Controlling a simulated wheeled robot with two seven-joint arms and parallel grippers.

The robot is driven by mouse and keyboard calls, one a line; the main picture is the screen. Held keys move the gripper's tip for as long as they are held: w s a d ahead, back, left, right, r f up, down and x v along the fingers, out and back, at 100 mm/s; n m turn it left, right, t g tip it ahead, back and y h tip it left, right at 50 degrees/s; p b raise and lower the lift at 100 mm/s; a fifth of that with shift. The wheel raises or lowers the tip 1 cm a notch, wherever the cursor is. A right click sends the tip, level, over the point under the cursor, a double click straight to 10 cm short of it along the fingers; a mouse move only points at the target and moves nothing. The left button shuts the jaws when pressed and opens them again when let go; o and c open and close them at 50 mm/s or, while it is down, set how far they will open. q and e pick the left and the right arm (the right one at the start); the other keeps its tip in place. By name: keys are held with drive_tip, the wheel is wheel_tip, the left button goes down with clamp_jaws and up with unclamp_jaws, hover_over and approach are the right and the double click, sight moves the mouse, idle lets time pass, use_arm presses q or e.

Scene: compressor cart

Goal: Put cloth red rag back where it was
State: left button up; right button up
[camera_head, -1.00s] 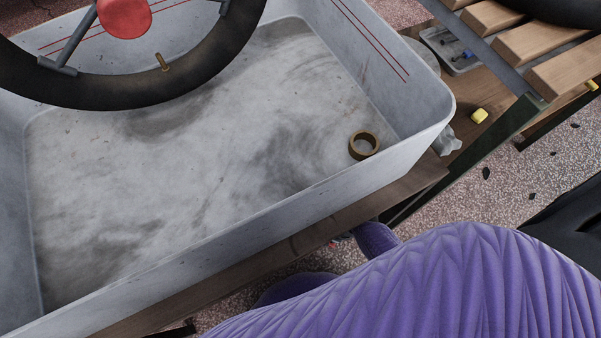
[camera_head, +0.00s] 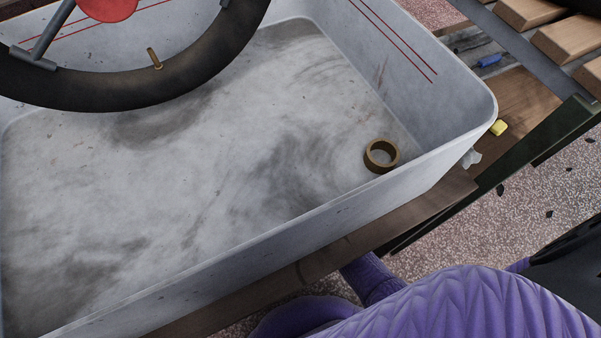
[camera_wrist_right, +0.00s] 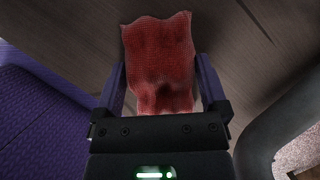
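The red rag (camera_wrist_right: 160,60) shows only in the right wrist view. It is a crumpled, mesh-textured cloth filling the space between the two purple fingers of my right gripper (camera_wrist_right: 162,85). The fingers stand well apart with the cloth's sides against them, and the gripper appears closed on it. Part of the rag's lower end is hidden behind the gripper body. A dark wooden surface lies behind it. In the head view my purple right arm comes in at the lower right; its gripper and the rag are not visible there. My left gripper is in neither view.
A large grey tub (camera_head: 300,225) with a brass ring (camera_head: 381,156) inside stands on a wooden bench (camera_head: 400,222). A black tyre (camera_head: 150,90) reaches over the tub. A yellow piece (camera_head: 499,127) and a blue-handled item (camera_head: 489,61) lie right of it. Speckled floor shows at right.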

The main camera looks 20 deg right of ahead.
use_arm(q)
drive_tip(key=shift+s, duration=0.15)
use_arm(e)
drive_tip(key=p+v, duration=0.4)
drive_tip(key=shift+w+a+r, duration=0.2)
drive_tip(key=shift+w+r, duration=0.05)
drive_tip(key=shift+w, duration=0.05)
drive_tip(key=shift+p+v, duration=1.05)
drive_tip(key=shift+v, duration=0.15)
use_arm(q)
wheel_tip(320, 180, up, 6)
drive_tip(key=p, duration=0.1)
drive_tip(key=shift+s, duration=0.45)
use_arm(e)
drive_tip(key=s+d, duration=0.2)
drive_tip(key=d, duration=0.1)
drive_tip(key=s+d+f, duration=0.1)
drive_tip(key=s+d, duration=0.1)
drive_tip(key=s, duration=0.1)
drive_tip(key=s+d, duration=0.3)
drive_tip(key=shift+s+d+f, duration=0.2)
drive_tip(key=shift+d+f, duration=0.1)
drive_tip(key=shift+d, duration=0.1)
